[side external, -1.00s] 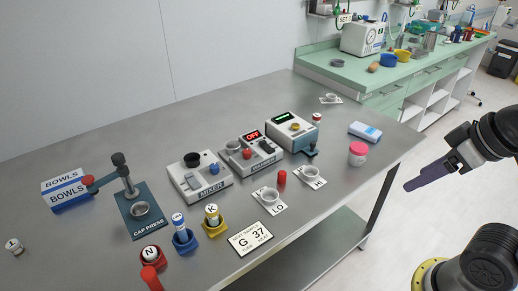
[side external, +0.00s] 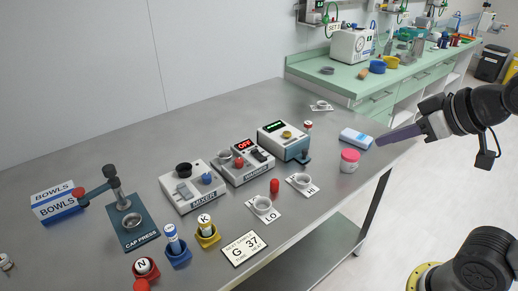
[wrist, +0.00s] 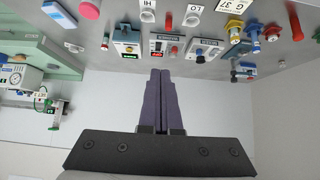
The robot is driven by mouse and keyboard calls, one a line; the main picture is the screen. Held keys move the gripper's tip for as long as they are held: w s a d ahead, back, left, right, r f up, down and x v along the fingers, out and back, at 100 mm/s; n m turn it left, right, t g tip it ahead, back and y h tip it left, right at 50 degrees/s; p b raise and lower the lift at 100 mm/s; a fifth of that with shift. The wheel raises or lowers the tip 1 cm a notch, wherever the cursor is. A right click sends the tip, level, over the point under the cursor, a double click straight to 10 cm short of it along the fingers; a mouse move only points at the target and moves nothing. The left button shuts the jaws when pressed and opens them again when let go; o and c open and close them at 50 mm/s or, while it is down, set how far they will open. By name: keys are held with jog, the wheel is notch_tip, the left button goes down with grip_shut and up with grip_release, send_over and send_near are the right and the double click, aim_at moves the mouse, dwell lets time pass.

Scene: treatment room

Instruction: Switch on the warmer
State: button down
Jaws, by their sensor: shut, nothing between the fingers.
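The warmer (side external: 247,163) is a light box in the middle of the table, with a lit red OFF display (side external: 244,145). A metal cup, a red knob (side external: 239,162) and a dark rocker switch (side external: 260,155) are on its top. In the wrist view the warmer (wrist: 165,46) is upside down, beyond the fingertips. My gripper (side external: 380,141) has long purple fingers, shut and empty. It is at the table's right end, near the blue-and-white pack, well apart from the warmer. The fingers also show in the wrist view (wrist: 160,73).
The mixer (side external: 193,187) stands left of the warmer, and a box with a green display (side external: 283,140) stands right. A pink-lidded jar (side external: 349,160), a blue-and-white pack (side external: 356,138), a red-capped tube (side external: 308,127) and cups on LO (side external: 263,207) and HI cards are nearby.

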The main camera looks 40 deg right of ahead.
jog(key=w+r+t, duration=0.2)
jog(key=w+t, duration=0.1)
jog(key=w, duration=1.8)
jog(key=w+f, duration=0.5)
jog(key=f, duration=0.3)
jog(key=w+f+g, duration=0.1)
jog(key=w+f, duration=0.3)
jog(key=f, duration=0.4)
jog(key=shift+w+f, duration=0.25)
jog(key=shift+w, duration=0.1)
send_over(259, 156)
jog(key=s, duration=0.1)
notch_tip(259, 156, down, 6)
jog(key=shift+r, duration=0.2)
jog(key=f, duration=0.1)
jog(key=w+f, duration=0.1)
jog(key=f, duration=0.1)
jog(key=shift+f, duration=0.65)
